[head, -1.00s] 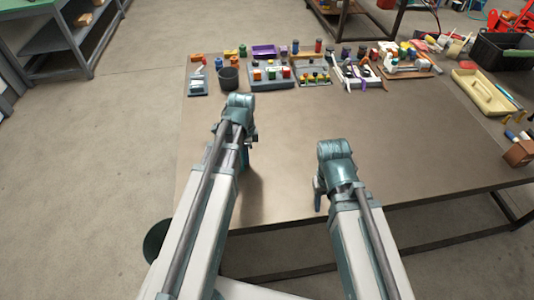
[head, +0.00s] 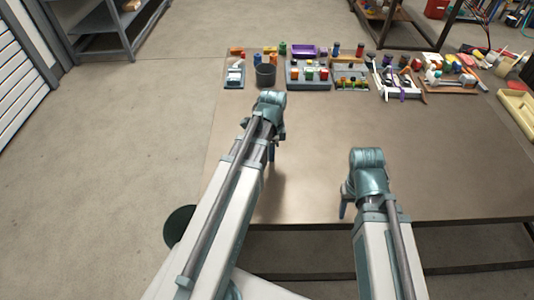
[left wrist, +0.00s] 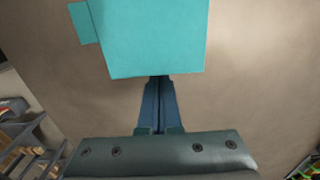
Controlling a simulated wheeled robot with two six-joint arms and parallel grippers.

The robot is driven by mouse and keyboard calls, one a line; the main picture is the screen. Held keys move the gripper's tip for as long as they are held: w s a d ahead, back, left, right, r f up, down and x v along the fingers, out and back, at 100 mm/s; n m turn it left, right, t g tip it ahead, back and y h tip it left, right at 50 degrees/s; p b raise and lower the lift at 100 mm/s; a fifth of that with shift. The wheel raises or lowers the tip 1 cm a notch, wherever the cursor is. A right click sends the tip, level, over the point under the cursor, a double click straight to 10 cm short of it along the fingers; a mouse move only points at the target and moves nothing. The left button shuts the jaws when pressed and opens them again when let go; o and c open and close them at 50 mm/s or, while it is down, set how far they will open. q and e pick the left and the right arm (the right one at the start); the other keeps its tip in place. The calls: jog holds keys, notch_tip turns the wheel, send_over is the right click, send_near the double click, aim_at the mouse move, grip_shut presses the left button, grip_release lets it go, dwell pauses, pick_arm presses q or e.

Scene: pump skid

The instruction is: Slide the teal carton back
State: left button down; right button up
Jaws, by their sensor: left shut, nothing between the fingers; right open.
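The teal carton (left wrist: 155,38) fills the top middle of the left wrist view, with a smaller teal part (left wrist: 84,23) at its left. I cannot make it out in the head view, where my left arm covers part of the table. My left gripper (left wrist: 159,82) is shut and empty, its fingertips at the carton's near edge. Whether they touch it I cannot tell. The left gripper also shows in the head view (head: 271,160) over the table's left part. My right gripper (head: 343,208) is open and empty near the table's front edge.
The brown table (head: 440,150) is bare in the middle. A dark cup (head: 265,76), a purple tray (head: 303,51) and several small parts on boards line its back. A cream tray (head: 520,108) lies at the right. Shelving (head: 105,28) stands on the floor at the back left.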

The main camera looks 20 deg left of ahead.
pick_arm(q)
jog(key=shift+w+d, duration=0.4)
jog(key=shift+d, duration=0.4)
pick_arm(e)
jog(key=shift+d, duration=0.1)
pick_arm(q)
notch_tip(320, 180, up, 10)
jog(key=p, duration=1)
pick_arm(e)
notch_tip(320, 180, up, 10)
pick_arm(q)
jog(key=shift+s, duration=0.1)
jog(key=s+d+n+y, duration=0.1)
jog(key=s+d+n, duration=0.8)
jog(key=d, duration=0.6)
jog(key=s, duration=0.2)
jog(key=shift+s+d+n, duration=0.3)
jog(key=shift+d, duration=0.05)
